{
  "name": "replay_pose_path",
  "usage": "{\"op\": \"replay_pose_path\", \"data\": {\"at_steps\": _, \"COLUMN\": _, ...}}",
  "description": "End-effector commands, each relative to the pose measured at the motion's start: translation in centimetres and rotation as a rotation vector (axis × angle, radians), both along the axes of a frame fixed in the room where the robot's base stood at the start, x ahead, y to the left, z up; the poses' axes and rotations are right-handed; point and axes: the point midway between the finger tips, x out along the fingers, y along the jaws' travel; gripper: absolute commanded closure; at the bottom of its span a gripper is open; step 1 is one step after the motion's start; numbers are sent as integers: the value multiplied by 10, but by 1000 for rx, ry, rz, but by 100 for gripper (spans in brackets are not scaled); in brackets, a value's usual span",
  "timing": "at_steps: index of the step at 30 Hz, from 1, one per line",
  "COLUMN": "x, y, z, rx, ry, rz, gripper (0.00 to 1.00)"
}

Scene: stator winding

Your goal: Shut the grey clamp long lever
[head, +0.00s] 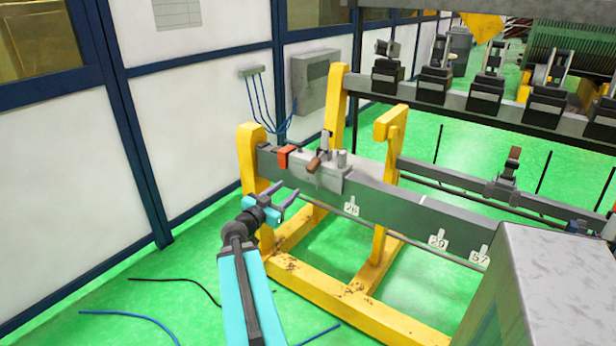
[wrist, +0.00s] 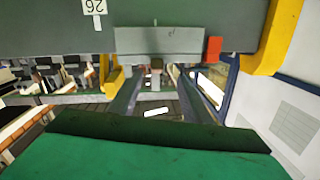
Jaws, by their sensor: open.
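The grey clamp (head: 328,179) sits on the long grey beam near its left end. It also shows in the wrist view (wrist: 180,40). A lever with a brown grip (head: 315,162) sticks out from the clamp towards my side; its brown end (wrist: 156,64) shows in the wrist view. A short upright grey part (head: 325,142) stands behind the grip. My gripper (head: 287,190) is open and empty, in front of and below the clamp in the head view. In the wrist view, its two fingers (wrist: 156,72) point at the clamp, one on each side of the brown end. Contact cannot be told.
An orange block (head: 286,155) sits on the beam just left of the clamp; it also shows in the wrist view (wrist: 214,49). Yellow frame posts (head: 249,160) flank the beam. A number tag 26 (head: 351,207) hangs below the clamp.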

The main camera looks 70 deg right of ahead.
Motion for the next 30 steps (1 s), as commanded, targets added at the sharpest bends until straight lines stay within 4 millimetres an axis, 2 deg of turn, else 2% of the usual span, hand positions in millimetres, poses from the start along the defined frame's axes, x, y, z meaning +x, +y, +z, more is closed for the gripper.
{"op": "replay_pose_path", "data": {"at_steps": 5, "x": -8, "y": -7, "z": 13, "rx": -39, "ry": -24, "rz": -4, "gripper": 56}}
{"op": "replay_pose_path", "data": {"at_steps": 20, "x": -8, "y": -12, "z": 13, "rx": -38, "ry": -22, "rz": -4, "gripper": 56}}
{"op": "replay_pose_path", "data": {"at_steps": 30, "x": -12, "y": -43, "z": 13, "rx": -37, "ry": -22, "rz": -5, "gripper": 56}}
